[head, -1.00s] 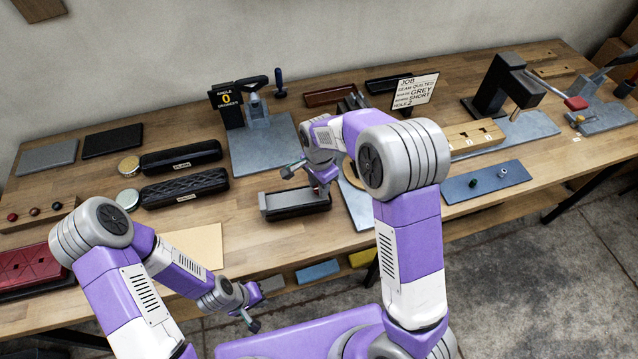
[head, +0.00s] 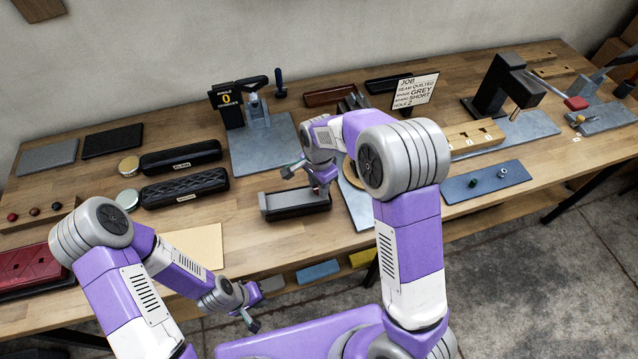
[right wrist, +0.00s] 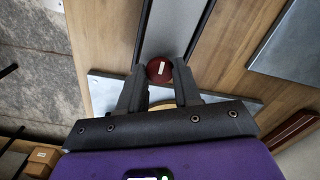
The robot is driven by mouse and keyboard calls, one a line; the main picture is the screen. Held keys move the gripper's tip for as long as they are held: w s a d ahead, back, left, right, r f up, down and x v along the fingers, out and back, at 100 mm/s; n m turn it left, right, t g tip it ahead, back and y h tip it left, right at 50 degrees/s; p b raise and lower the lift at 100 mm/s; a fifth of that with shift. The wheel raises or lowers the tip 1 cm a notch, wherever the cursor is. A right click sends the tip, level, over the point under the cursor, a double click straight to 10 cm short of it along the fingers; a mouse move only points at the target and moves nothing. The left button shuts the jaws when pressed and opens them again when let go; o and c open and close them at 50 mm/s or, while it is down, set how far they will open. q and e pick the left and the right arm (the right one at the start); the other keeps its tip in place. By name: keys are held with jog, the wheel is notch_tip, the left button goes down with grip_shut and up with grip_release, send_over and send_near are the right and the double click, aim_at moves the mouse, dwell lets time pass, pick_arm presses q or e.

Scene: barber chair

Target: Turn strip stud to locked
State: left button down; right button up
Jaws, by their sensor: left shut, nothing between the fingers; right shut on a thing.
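The strip stud (right wrist: 159,70) is a round dark red knob with a short pale mark on top, at the near end of a long grey and black holder (right wrist: 177,28) in the right wrist view. The mark stands close to upright in that picture. My right gripper (right wrist: 159,78) is shut on the stud, one finger on each side. In the head view my right gripper (head: 321,187) is at the right end of the holder (head: 280,207), and the stud is hard to make out there. My left gripper (head: 254,325) is shut and empty, low in front of the table.
A grey plate with a clamp (head: 262,148) is behind the holder. A blue plate (head: 487,182) with small parts lies to the right. Black quilted and plain rolls (head: 185,188) and a tan sheet (head: 196,244) lie to the left. Bare wood surrounds the holder's left side.

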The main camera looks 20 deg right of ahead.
dwell(0.3)
jog(key=o, duration=1.1)
jog(key=shift+c, duration=0.2)
jog(key=shift+r, duration=0.1)
notch_tip(320, 180, up, 7)
jog(key=shift+r+p, duration=0.2)
jog(key=shift+p, duration=0.35)
